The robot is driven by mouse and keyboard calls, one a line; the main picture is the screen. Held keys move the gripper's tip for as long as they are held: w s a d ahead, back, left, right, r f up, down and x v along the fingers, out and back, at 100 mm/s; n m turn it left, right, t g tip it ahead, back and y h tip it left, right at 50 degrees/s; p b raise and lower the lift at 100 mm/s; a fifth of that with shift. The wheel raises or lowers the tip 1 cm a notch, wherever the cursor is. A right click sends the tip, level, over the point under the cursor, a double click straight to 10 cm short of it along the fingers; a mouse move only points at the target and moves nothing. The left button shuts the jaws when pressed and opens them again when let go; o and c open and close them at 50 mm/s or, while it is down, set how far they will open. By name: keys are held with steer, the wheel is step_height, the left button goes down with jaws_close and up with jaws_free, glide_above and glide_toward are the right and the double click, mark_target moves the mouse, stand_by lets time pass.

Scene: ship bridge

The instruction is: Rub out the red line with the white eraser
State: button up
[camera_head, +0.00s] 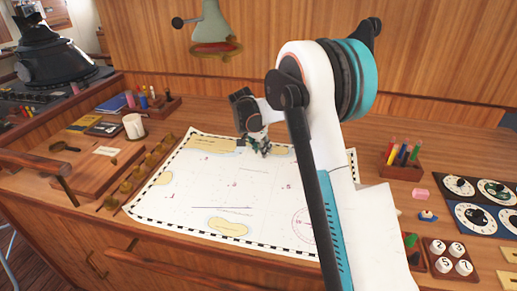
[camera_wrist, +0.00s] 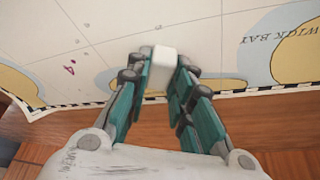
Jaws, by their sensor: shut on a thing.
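My gripper (camera_head: 258,146) is over the far edge of the chart (camera_head: 180,215), near its middle. In the wrist view my gripper (camera_wrist: 162,78) is shut on the white eraser (camera_wrist: 163,54), whose end shows between the teal fingers. The chart lies below it, with yellow land and pale blue shallows. I cannot tell whether the eraser touches the chart. I cannot make out a red line clearly; the head view shows small red marks, a dark straight line (camera_head: 222,208) and a reddish compass circle (camera_head: 303,224). My arm hides the chart's right part.
A pen rack (camera_head: 403,158), a pink block (camera_head: 421,194), dials (camera_head: 474,188) and numbered white pieces (camera_head: 454,258) stand on the right. A white mug (camera_head: 134,126), a wooden board (camera_head: 98,172) and a magnifier (camera_head: 64,147) are on the left. A lamp (camera_head: 211,30) hangs behind.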

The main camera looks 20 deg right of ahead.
steer(key=shift+s+d, duration=0.15)
steer(key=shift+d, duration=0.25)
steer(key=shift+d, duration=0.1)
steer(key=shift+s+d, duration=0.2)
steer(key=shift+d, duration=0.35)
steer(key=shift+s+d, duration=0.2)
steer(key=shift+d, duration=0.35)
steer(key=shift+r, duration=0.1)
steer(key=shift+r+p, duration=1.65)
steer(key=shift+r, duration=1.3)
